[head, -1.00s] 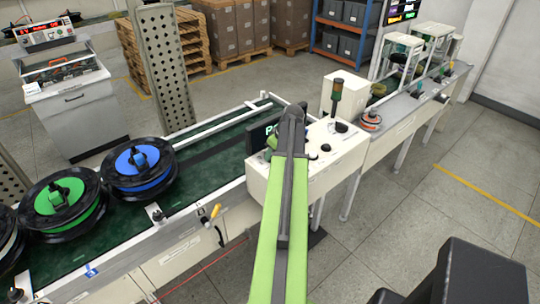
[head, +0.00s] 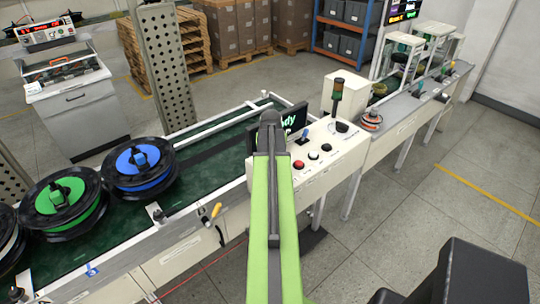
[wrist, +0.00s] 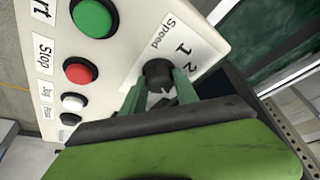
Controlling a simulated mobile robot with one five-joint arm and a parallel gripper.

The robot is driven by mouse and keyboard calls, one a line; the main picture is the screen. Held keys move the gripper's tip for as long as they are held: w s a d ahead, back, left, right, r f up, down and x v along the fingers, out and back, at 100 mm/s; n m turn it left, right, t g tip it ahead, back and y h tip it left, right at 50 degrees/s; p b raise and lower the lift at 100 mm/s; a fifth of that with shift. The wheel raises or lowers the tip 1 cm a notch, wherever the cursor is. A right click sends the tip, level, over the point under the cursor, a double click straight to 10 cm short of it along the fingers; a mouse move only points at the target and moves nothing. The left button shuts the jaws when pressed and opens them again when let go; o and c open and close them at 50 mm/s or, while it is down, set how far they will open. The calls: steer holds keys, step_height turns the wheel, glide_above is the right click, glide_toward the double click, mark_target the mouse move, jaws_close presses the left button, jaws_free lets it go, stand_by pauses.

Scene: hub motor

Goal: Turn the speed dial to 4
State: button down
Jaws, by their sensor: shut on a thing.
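The speed dial (wrist: 157,68) is a dark round knob on the cream control panel (wrist: 125,58), beside a white label reading "Speed" with the numbers 1 and 2 showing. Any other numbers are hidden. My gripper (wrist: 160,82) has its green fingers on either side of the dial and is shut on it in the wrist view. I cannot tell which number the dial points to. In the head view the dial and gripper are hidden behind my arm at the control panel (head: 328,166).
A green button (wrist: 93,17), a red stop button (wrist: 77,73) and smaller buttons sit beside the dial. A dark screen (head: 292,118) stands behind my arm. The conveyor (head: 120,225) carries spools with blue and green centres. Open floor lies to the right.

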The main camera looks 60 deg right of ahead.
steer(key=shift+w+a+m, duration=0.2)
steer(key=shift+a+m, duration=0.1)
steer(key=shift+m, duration=0.3)
steer(key=shift+m+g, duration=0.3)
steer(key=c, duration=0.9)
jaws_free()
steer(key=shift+a, duration=0.1)
steer(key=shift+c, duration=0.2)
steer(key=shift+d+r, duration=0.1)
steer(key=shift+d, duration=0.1)
